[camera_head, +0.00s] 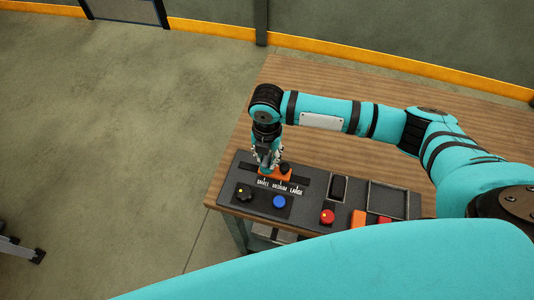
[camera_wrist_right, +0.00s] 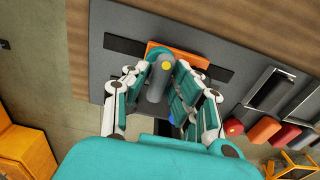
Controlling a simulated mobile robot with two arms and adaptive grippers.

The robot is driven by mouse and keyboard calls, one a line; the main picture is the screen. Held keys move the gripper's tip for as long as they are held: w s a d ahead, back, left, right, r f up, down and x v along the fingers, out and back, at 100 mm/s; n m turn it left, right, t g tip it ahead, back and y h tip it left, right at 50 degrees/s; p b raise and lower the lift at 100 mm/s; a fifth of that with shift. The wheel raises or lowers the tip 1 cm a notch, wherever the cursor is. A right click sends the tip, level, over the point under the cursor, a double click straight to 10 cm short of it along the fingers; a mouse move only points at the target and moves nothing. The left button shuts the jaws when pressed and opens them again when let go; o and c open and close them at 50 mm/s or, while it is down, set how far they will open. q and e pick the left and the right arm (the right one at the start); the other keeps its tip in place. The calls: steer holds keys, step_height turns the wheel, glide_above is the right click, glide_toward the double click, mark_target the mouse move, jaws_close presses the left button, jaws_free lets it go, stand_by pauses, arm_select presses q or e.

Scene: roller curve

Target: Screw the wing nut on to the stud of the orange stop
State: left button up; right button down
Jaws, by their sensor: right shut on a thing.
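The orange stop (camera_head: 283,177) sits at the back left of the dark panel, on a black slot above the labels SMALL, MEDIUM and LARGE. It also shows in the right wrist view (camera_wrist_right: 193,55), behind the fingertips. My right gripper (camera_head: 268,161) points down over the stop. In the wrist view its fingers are shut on a grey piece with a yellow dot, which I take for the wing nut (camera_wrist_right: 156,88). The stud is not clearly visible, and I cannot tell whether the nut touches it. My left gripper is not in view.
The panel (camera_head: 230,206) stands at the front of a wooden table (camera_head: 340,160). It bears a black knob (camera_head: 244,193), a blue button (camera_head: 279,202), a red knob (camera_head: 327,216) and a recessed tray (camera_head: 387,198). The wood behind the panel is clear.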

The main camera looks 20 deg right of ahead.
steer(key=shift+f, duration=0.45)
stand_by(1.1)
steer(key=shift+r+p, duration=0.15)
steer(key=shift+p, duration=0.4)
steer(key=m+p, duration=0.5)
steer(key=shift+r+m, duration=0.15)
steer(key=shift+m, duration=0.25)
steer(key=shift+f+m, duration=0.3)
steer(key=shift+m, duration=0.5)
steer(key=shift+m, duration=1.5)
